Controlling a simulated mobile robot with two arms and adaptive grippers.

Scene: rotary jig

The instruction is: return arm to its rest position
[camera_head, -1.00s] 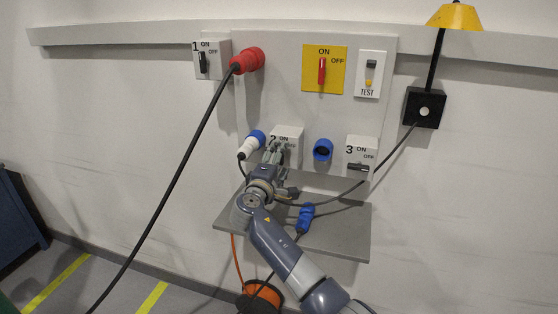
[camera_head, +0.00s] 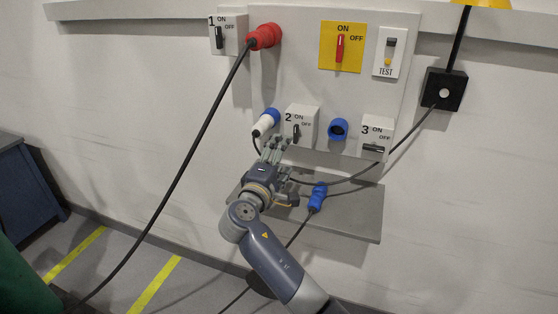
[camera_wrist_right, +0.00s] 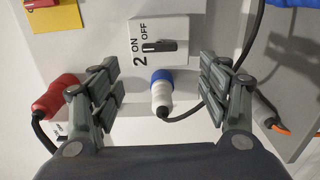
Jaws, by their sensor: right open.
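My right gripper (camera_head: 275,150) is open, with nothing between its fingers. It is in front of the panel (camera_head: 290,65), just below switch box 2 (camera_head: 302,122), whose dark handle shows uncovered. In the right wrist view, the spread fingers (camera_wrist_right: 160,88) frame a white plug with a blue collar (camera_wrist_right: 161,92). Switch box 2 (camera_wrist_right: 160,38) is beyond them, and they look clear of it. In the head view the white plug (camera_head: 265,122) sits left of box 2, close to the fingertips. My left gripper is not in view.
A grey shelf (camera_head: 350,215) lies under the hand, with a blue connector (camera_head: 317,196) on it. A black cable runs from the red plug (camera_head: 264,37) down to the floor. Another cable runs from the black box (camera_head: 444,90) to the shelf area. Switch box 3 (camera_head: 376,138) is at right.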

